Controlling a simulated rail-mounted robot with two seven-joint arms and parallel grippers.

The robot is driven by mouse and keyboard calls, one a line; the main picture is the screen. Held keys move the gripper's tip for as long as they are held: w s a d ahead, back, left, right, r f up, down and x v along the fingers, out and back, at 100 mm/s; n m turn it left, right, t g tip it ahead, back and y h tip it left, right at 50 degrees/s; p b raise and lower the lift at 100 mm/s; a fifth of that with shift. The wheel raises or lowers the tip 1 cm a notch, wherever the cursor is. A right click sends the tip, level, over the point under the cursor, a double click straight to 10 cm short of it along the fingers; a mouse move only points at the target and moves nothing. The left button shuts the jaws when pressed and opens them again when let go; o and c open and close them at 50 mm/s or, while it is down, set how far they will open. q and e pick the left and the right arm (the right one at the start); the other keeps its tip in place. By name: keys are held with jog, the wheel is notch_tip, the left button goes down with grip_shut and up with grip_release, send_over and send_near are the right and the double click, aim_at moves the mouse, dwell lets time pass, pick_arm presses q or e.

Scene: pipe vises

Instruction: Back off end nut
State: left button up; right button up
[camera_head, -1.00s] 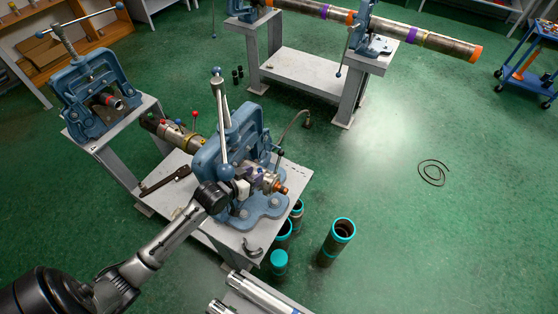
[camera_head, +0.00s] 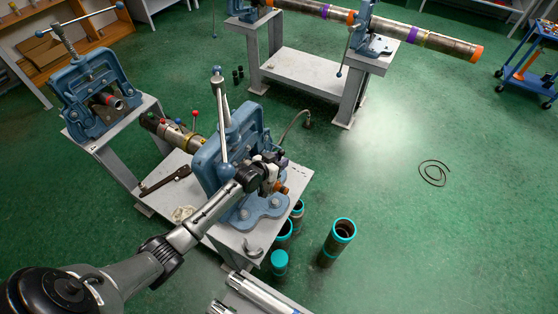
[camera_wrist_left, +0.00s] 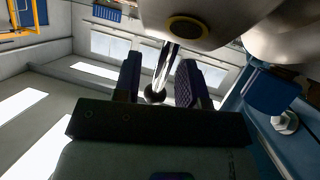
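The end fitting (camera_head: 281,189) with an orange-brown tip sticks out of the near blue pipe vise (camera_head: 213,165). My left gripper (camera_head: 272,174) is right at this fitting and hides most of it, so I cannot make out the end nut clearly. In the left wrist view my gripper's two dark fingers (camera_wrist_left: 162,80) stand apart with a gap between them. A large metal round part (camera_wrist_left: 188,28) with a yellow-rimmed dark disc sits just above the fingertips. A shiny rod with a ball end shows through the gap. I cannot tell whether the fingers touch anything. My right gripper is out of view.
The vise stands on a grey bench (camera_head: 292,180) with a wrench (camera_head: 165,182) on it. A second blue vise (camera_head: 96,95) is at the left. Teal-rimmed pipes (camera_head: 343,229) stand on the floor beside the bench. The green floor at right is mostly clear.

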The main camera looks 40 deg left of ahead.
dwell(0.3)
pick_arm(q)
grip_shut()
dwell(0.4)
